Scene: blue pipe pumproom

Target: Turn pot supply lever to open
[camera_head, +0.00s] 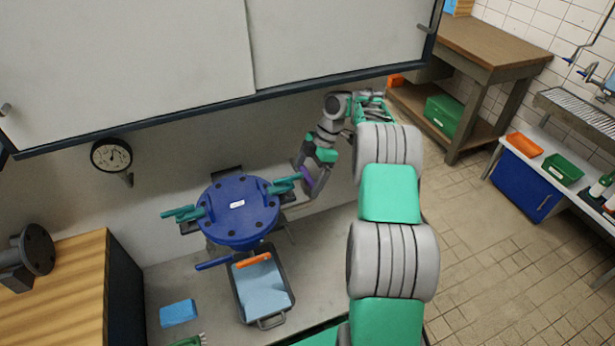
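A pot with a round blue bolted lid (237,212) stands on the counter, left of my arm. A teal lever (178,213) sticks out at its left and another teal lever (283,185) at its right. A blue bar-shaped handle (213,263) shows low at its front. I cannot tell which of these is the supply lever. My gripper (312,190) points down just right of the right teal lever, seemingly apart from it. A small purple piece (307,174) shows at the gripper. The finger gap is too small to make out.
A metal tray (288,309) with light blue contents and an orange bar (254,260) sits before the pot. A blue block (178,313) lies left of it. A wall cabinet (330,40) overhangs the counter. A gauge (111,155) is on the wall. Open floor lies right.

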